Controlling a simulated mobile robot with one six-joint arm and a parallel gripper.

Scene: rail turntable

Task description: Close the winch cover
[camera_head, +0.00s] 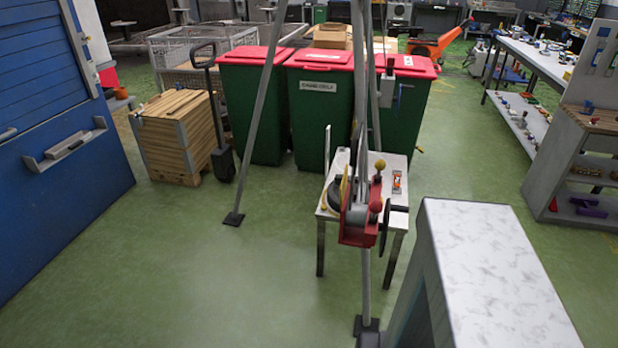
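A red winch (356,233) sits low on the front leg of a grey tripod (253,140), in the middle of the view. It has red side plates, a dark crank or wheel (384,230) on its right, and a yellow knob (380,165) above it. Which part is the winch cover, and whether it stands open, I cannot tell at this size. A second, grey winch-like fitting (387,92) with a crank is higher on another leg. My gripper is not in view.
A small white-topped table (397,160) stands right behind the winch. A marble-topped block (495,270) fills the lower right. Green bins with red lids (320,105) and a wooden crate (178,135) stand behind. Green floor (200,290) is clear at the front left.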

